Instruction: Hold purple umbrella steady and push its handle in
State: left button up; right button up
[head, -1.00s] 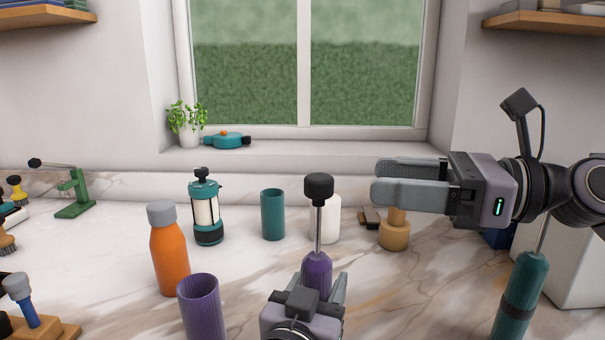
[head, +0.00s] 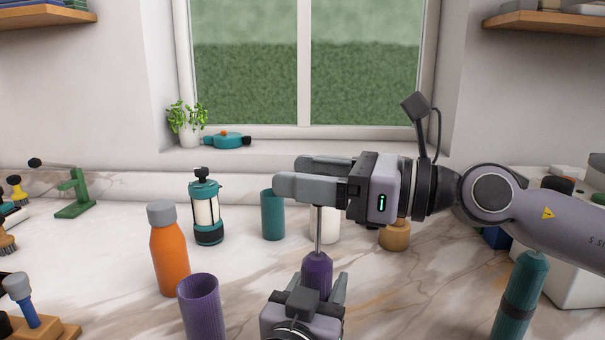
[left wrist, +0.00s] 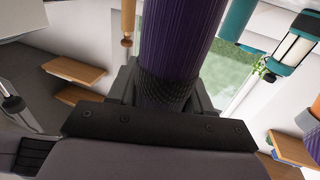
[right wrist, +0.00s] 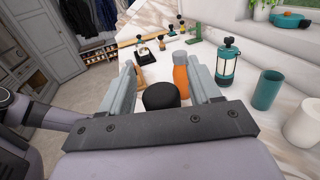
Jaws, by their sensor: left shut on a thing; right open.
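The purple umbrella (head: 317,272) stands upright in the head view, its thin metal shaft extended above the folded canopy. My left gripper (head: 312,287) is shut around the canopy; the left wrist view also shows the purple canopy (left wrist: 178,50) between the jaws. The umbrella's black handle (right wrist: 161,96) shows in the right wrist view, between and beyond the open fingers of my right gripper (right wrist: 165,82). In the head view the right gripper (head: 290,175) hides the handle at the top of the shaft. I cannot tell whether the fingers touch it.
A purple cup (head: 200,305) and an orange bottle (head: 169,250) stand left of the umbrella. A teal lantern (head: 206,210), a teal cup (head: 272,215) and a white cup (head: 325,225) stand behind. A teal umbrella (head: 520,295) stands at the right.

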aim_at(304, 253)
jog(key=shift+w+a, duration=0.1)
jog(key=shift+a, duration=0.25)
jog(key=shift+c, duration=0.4)
grip_shut()
jog(key=shift+f, duration=3.85)
jog(key=shift+o, duration=0.4)
grip_release()
jog(key=shift+d, duration=0.1)
jog(key=v, duration=1.2)
